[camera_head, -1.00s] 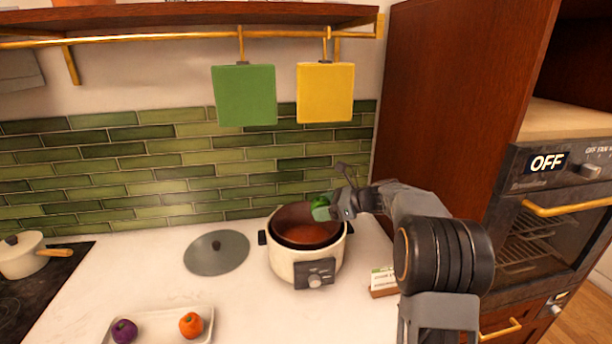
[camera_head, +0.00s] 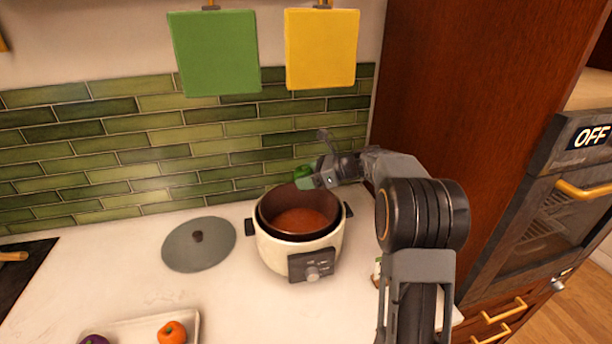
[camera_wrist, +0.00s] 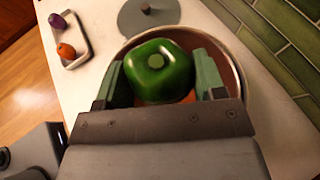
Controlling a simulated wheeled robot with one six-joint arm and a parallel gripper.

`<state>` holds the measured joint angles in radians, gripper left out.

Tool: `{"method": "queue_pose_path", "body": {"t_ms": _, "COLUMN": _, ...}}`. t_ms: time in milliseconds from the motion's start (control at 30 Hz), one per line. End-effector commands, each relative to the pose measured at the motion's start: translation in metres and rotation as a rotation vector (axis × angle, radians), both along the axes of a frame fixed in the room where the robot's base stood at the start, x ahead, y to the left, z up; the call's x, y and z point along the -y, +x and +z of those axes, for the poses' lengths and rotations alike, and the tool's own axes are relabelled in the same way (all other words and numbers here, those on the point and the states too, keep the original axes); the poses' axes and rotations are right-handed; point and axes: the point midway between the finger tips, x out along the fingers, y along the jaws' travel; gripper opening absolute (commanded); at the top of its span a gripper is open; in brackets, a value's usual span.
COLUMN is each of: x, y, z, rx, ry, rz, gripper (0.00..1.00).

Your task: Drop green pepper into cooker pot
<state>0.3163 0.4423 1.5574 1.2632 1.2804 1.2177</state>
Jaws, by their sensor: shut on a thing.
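The green pepper (camera_wrist: 160,70) is between the two fingers of my gripper (camera_wrist: 158,82), which is shut on it. In the head view my gripper (camera_head: 306,180) holds the green pepper (camera_head: 302,172) above the back right part of the cooker pot. The cooker pot (camera_head: 277,255) is cream with a dark inner bowl and a reddish-brown inside, and its top is open. In the wrist view the pot's rim (camera_wrist: 238,72) shows behind the pepper and fingers, which hide much of its inside.
The grey round lid (camera_head: 198,246) lies on the white counter left of the pot. A white tray (camera_head: 135,328) with an orange vegetable (camera_head: 172,333) and a purple one (camera_head: 95,341) is at the front left. A tall wooden cabinet (camera_head: 465,90) stands to the right.

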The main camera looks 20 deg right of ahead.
Motion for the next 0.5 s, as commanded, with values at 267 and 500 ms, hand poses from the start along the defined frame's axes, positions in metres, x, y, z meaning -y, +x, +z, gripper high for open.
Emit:
{"method": "queue_pose_path", "body": {"t_ms": 267, "x": 0.001, "y": 0.000, "z": -0.029, "rx": 0.001, "ry": 0.000, "rz": -0.002, "gripper": 0.37}}
{"method": "queue_pose_path", "body": {"t_ms": 500, "x": 0.001, "y": 0.000, "z": -0.029, "rx": 0.001, "ry": -0.001, "rz": -0.003, "gripper": 0.37}}
